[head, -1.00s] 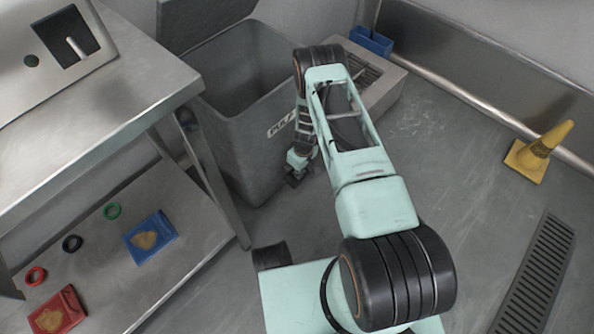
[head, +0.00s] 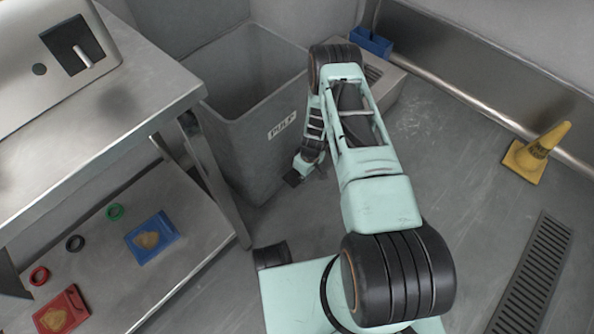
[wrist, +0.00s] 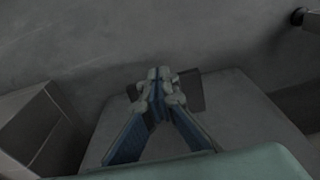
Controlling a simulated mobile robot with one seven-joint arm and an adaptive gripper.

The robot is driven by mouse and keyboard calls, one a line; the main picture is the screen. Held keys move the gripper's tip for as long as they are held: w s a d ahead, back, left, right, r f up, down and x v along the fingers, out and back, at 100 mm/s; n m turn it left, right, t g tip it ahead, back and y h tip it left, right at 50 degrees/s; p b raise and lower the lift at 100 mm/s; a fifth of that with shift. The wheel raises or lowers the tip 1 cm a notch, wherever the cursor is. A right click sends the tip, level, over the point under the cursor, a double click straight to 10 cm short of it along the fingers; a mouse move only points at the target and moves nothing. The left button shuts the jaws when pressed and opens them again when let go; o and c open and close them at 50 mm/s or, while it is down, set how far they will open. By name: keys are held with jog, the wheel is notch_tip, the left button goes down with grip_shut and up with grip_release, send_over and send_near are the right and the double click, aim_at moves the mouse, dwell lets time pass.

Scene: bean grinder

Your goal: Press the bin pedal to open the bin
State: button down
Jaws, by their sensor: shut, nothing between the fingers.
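The tall grey bin (head: 245,135), labelled PULP, stands open beside the metal table. I look down into its empty-looking inside, and no lid lies across its mouth. My gripper (head: 298,172) is low by the bin's front right side, near the floor. In the wrist view my gripper (wrist: 157,84) is shut and empty, its fingertips together. A dark flat plate (wrist: 191,91), which looks like the pedal, shows just behind and to both sides of the fingertips. The fingers partly cover it. I cannot tell for certain whether they touch it.
The metal table (head: 120,120) with a lower shelf (head: 190,250) stands at the left. A yellow cone (head: 538,152) and a floor drain (head: 535,275) are at the right. A blue box (head: 371,42) sits at the back. Floor right of my arm is mostly clear.

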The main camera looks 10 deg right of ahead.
notch_tip(320, 180, up, 12)
jog(key=s, duration=0.1)
jog(key=shift+d, duration=0.35)
dwell(1.3)
